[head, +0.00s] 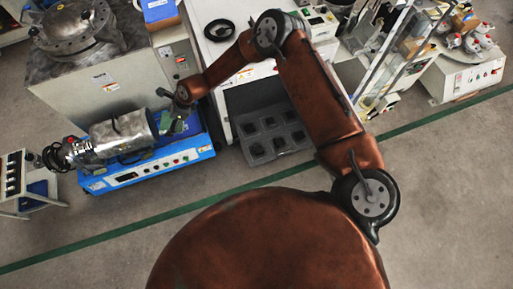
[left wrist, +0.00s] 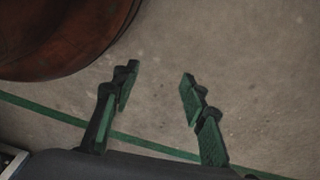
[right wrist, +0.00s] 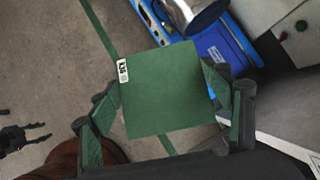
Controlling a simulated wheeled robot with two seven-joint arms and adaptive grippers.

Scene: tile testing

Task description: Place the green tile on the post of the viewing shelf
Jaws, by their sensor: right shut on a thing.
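The green tile (right wrist: 162,88) is a flat square with a small white label at its upper left corner in the right wrist view. My right gripper (right wrist: 165,98) is shut on it, a finger at each side edge. In the head view the right gripper (head: 181,98) is beside the blue-based machine, and the tile (head: 173,122) shows small and partly hidden. My left gripper (left wrist: 158,78) is open and empty above bare floor in the left wrist view. It shows dark at the left edge of the right wrist view (right wrist: 22,138). I cannot clearly pick out the viewing shelf's post.
The blue machine (head: 150,172) with a metal cylinder (head: 120,135) stands close to my right gripper. A white cabinet (head: 222,62) with a grey recessed tray (head: 268,135) is to its right. Glass-panelled racks (head: 385,55) stand farther right. The floor (head: 450,190) in front is clear.

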